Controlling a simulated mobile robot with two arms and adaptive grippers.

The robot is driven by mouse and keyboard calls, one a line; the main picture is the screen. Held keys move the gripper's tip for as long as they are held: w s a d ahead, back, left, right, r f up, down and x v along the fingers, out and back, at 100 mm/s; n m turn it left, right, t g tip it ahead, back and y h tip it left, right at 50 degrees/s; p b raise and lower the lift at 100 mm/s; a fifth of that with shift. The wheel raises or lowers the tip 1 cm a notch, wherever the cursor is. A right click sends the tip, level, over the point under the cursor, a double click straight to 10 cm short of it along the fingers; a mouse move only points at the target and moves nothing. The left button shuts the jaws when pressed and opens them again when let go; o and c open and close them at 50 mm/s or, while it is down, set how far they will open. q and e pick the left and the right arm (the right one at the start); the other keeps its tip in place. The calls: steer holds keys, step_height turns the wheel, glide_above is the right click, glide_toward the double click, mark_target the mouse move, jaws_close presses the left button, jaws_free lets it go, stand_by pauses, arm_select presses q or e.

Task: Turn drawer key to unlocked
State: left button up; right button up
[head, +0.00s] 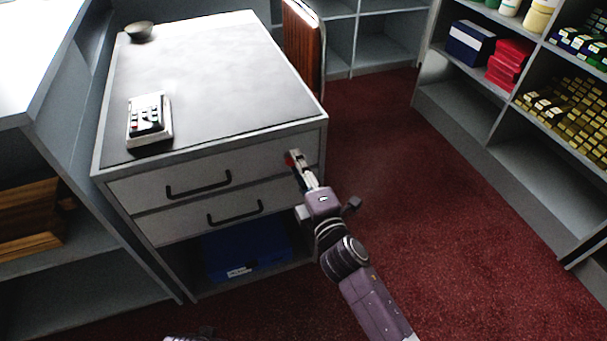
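The grey counter cabinet has an upper drawer (238,171) with a black handle, and it is closed. A small reddish piece (289,158), which looks like the drawer key, shows at the right end of the upper drawer front. My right gripper (295,162) reaches up to this spot from the lower right, with its fingertips at the reddish piece. The fingers cover most of the key and lock, so I cannot tell the key's angle or whether the fingers are closed on it. Only a sliver of my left arm shows at the bottom edge; its fingers are out of view.
A calculator (149,120) and a small bowl (139,31) are on the cabinet top. Below are a lower drawer (190,218) and a blue box (244,252) in the open bay. Shelves (493,137) stand on the right. Red carpet (400,190) between is clear.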

steer(key=v, duration=1.1)
steer(key=shift+s, duration=0.35)
steer(key=shift+d, duration=0.1)
